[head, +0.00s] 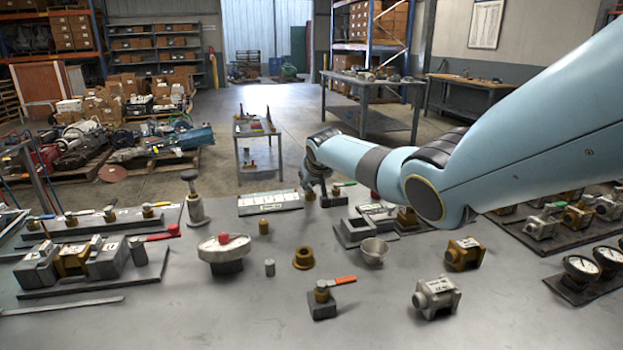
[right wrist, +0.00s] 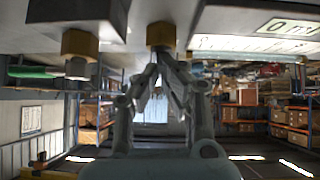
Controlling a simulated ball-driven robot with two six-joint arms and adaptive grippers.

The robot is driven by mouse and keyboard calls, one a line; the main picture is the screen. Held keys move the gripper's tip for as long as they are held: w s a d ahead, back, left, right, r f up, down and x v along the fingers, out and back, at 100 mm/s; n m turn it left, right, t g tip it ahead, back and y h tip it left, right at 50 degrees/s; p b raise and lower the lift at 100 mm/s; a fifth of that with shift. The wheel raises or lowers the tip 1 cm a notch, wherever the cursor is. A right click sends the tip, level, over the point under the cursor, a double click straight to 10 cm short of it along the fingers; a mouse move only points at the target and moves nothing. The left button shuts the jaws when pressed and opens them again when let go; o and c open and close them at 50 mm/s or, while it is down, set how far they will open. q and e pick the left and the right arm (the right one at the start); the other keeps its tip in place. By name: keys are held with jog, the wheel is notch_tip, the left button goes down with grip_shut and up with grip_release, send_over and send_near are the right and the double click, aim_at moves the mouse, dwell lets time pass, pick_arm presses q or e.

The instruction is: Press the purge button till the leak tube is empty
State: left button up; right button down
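My right gripper (head: 316,186) reaches down over the far part of the bench, right of a white graduated panel (head: 268,202). In the right wrist view, which is upside down, its fingertips (right wrist: 158,66) come together with nothing seen between them. They are close to a brass-coloured cap (right wrist: 160,35); I cannot tell whether they touch it. The panel also shows in that view (right wrist: 270,42) with large marks. I cannot make out a leak tube or its filling, nor tell which part is the purge button. My left gripper is out of view.
A round fixture with a red knob (head: 222,243), a brass ring (head: 303,258), a metal cup (head: 374,251) and an orange-handled valve (head: 322,297) stand on the bench. Gauges (head: 583,268) stand right. The front middle is mostly clear.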

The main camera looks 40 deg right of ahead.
jog(key=shift+s+f, duration=0.3)
jog(key=shift+f, duration=0.1)
jog(key=r+p, duration=0.1)
jog(key=r, duration=0.1)
jog(key=r+p, duration=0.1)
jog(key=p, duration=0.1)
jog(key=r+p, duration=0.1)
jog(key=r, duration=0.1)
jog(key=shift+w+r+p, duration=0.3)
jog(key=shift+r+p, duration=0.05)
jog(key=p+v, duration=0.1)
jog(key=v, duration=0.8)
jog(key=shift+s+a+p, duration=0.2)
jog(key=shift+a+p, duration=0.1)
jog(key=shift+p, duration=0.05)
jog(key=shift+f, duration=0.1)
jog(key=shift+f, duration=0.1)
